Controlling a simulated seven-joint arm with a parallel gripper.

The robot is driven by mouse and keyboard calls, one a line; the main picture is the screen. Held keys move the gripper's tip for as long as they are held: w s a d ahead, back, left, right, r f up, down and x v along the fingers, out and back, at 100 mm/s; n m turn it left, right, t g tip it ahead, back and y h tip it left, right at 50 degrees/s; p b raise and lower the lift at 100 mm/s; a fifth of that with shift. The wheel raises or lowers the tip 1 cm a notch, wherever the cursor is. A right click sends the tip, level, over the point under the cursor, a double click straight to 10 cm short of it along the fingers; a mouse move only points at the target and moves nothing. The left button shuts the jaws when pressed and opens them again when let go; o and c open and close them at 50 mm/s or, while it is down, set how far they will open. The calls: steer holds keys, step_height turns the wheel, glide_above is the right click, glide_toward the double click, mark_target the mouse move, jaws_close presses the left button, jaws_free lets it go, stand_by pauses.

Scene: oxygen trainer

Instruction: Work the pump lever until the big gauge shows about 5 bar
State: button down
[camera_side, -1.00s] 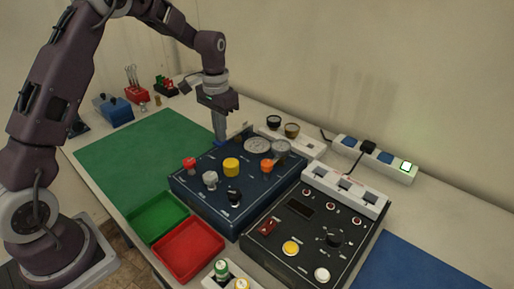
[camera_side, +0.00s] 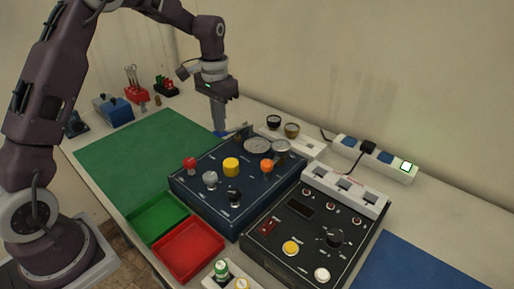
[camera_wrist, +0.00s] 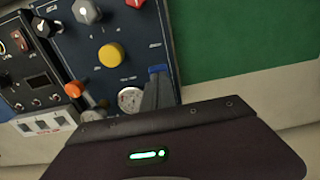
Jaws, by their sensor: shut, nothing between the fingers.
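The dark blue pump panel (camera_side: 205,191) stands mid-table. A blue grip (camera_side: 222,134), which looks like the pump lever's end, shows at its back left, low by my fingertips. It also shows in the wrist view (camera_wrist: 157,69), right at the finger ends; I cannot tell if they touch. The big gauge (camera_side: 257,145) lies on the panel's back part. In the wrist view a round white gauge (camera_wrist: 130,99) shows left of the fingers; its reading is too small to tell. My gripper (camera_side: 219,128) is shut and empty, pointing down; its fingers also show in the wrist view (camera_wrist: 157,92).
The panel carries red (camera_side: 190,163), yellow (camera_side: 231,167), grey, black and orange (camera_side: 267,166) knobs. A black electrical panel (camera_side: 280,245) stands to its right. Green (camera_side: 157,216) and red (camera_side: 189,249) trays lie in front. The green mat (camera_side: 135,150) to the left is clear.

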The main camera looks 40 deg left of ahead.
steer(key=shift+f, duration=1.85)
steer(key=shift+r, duration=1.85)
step_height(320, 180, up, 6)
steer(key=shift+r, duration=0.1)
steer(key=s+d+r+t, duration=0.2)
steer(key=s+d+r, duration=0.4)
steer(key=s+r, duration=0.5)
steer(key=s+d+f+t, duration=0.1)
steer(key=s+d, duration=0.1)
steer(key=s, duration=0.7)
steer(key=s+d+f+t, duration=0.2)
steer(key=s, duration=0.8)
steer(key=shift+d+f+t, duration=0.25)
steer(key=shift+f+t, duration=0.05)
